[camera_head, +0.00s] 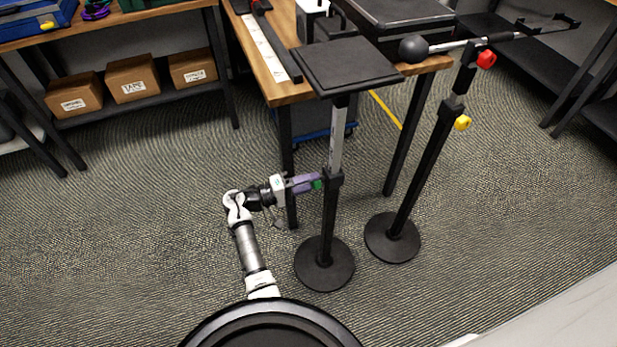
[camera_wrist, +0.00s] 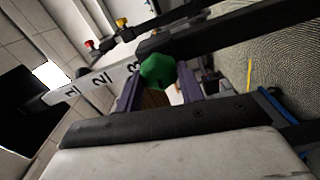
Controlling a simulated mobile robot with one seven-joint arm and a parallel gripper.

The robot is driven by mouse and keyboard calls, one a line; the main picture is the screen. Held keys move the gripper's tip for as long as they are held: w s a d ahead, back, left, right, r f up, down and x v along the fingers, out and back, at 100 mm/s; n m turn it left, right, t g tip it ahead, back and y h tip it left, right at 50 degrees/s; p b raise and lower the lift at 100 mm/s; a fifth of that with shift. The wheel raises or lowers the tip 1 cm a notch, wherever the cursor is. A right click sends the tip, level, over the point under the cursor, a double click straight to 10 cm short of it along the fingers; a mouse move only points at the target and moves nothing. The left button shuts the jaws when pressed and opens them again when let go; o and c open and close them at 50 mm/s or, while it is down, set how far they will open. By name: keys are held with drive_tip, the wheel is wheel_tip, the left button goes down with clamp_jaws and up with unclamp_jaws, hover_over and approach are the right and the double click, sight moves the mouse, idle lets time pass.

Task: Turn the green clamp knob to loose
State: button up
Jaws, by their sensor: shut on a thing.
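The green clamp knob (camera_head: 317,184) sits on the side of a black stand (camera_head: 329,215) with a round base and a flat square top plate (camera_head: 346,66). My gripper (camera_head: 312,182) reaches the knob from the left, with its purple fingers on either side of it. In the wrist view the green knob (camera_wrist: 158,72) shows between the fingertips of my gripper (camera_wrist: 158,88), which are shut on it. The stand's light inner post (camera_wrist: 95,82) carries printed numbers, with a 2 and a 3 readable near the collar. The knob's far side is hidden.
A second stand (camera_head: 420,170) with a red knob (camera_head: 486,60) and a yellow knob (camera_head: 463,123) stands to the right, holding a rod with a black ball (camera_head: 413,49). A wooden table (camera_head: 290,94) is behind. Carpet (camera_head: 160,230) is clear to the left.

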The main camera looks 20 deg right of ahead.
drive_tip(key=shift+n+p, duration=1)
drive_tip(key=shift+n, duration=0.7)
drive_tip(key=shift+f, duration=0.1)
drive_tip(key=o, duration=1)
drive_tip(key=shift+a, duration=0.1)
drive_tip(key=a+b, duration=0.1)
drive_tip(key=a, duration=0.6)
drive_tip(key=a+b, duration=0.2)
drive_tip(key=a, duration=0.4)
drive_tip(key=shift+s+a, duration=0.2)
drive_tip(key=shift+a, duration=0.15)
